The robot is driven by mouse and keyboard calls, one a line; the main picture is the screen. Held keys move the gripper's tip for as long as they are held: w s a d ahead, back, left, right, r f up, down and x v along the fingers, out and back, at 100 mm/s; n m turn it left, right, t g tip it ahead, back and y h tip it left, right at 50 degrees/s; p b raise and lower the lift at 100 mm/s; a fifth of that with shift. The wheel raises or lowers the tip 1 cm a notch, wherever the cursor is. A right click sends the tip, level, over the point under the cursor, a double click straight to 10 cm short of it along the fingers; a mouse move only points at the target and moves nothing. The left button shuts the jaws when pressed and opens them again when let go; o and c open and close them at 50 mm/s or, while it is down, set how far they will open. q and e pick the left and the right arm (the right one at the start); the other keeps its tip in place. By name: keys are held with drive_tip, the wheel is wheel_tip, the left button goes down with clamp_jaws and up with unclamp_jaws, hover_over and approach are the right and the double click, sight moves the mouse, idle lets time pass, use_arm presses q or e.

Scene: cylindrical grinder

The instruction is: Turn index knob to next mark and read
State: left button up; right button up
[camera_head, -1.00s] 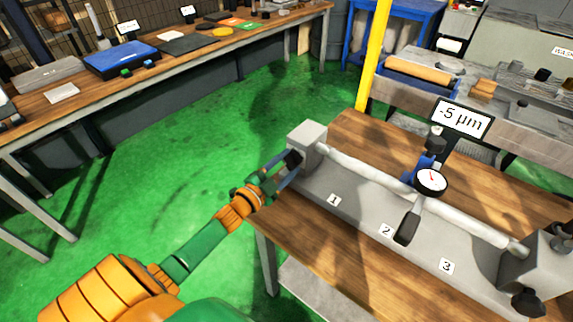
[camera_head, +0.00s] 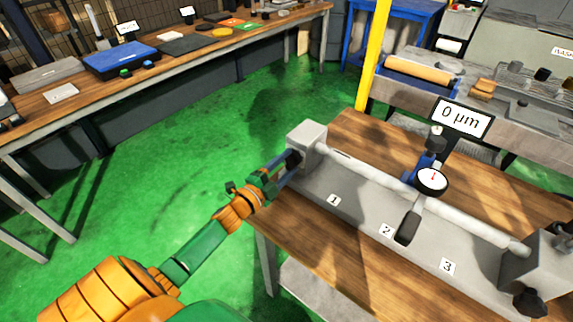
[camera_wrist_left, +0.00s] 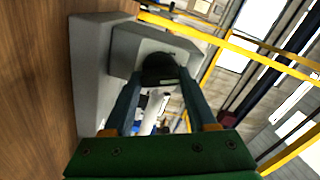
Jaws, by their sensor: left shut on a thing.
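The index knob (camera_wrist_left: 160,68) is a dark round knob on the end of the grey headstock block (camera_head: 308,140). My left gripper (camera_head: 288,162) is at this knob, and in the left wrist view its two fingers (camera_wrist_left: 160,90) stand on either side of it, shut on it. A white shaft (camera_head: 375,173) runs from the headstock to the tailstock block (camera_head: 535,265). A dial gauge (camera_head: 432,180) stands at the shaft near label 2. The sign (camera_head: 460,117) above it reads 0 µm. My right gripper is not in view.
The bench bed (camera_head: 350,215) carries labels 1, 2 and 3, and a dark-handled lever (camera_head: 407,228) stands by label 2. A yellow post (camera_head: 374,55) rises behind the wooden table. A long workbench (camera_head: 50,105) is at the left, with open green floor between.

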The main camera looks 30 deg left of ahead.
use_arm(q)
drive_tip(key=o, duration=1.3)
drive_tip(key=shift+w, duration=0.1)
drive_tip(key=s, duration=0.7)
drive_tip(key=shift+a, duration=0.3)
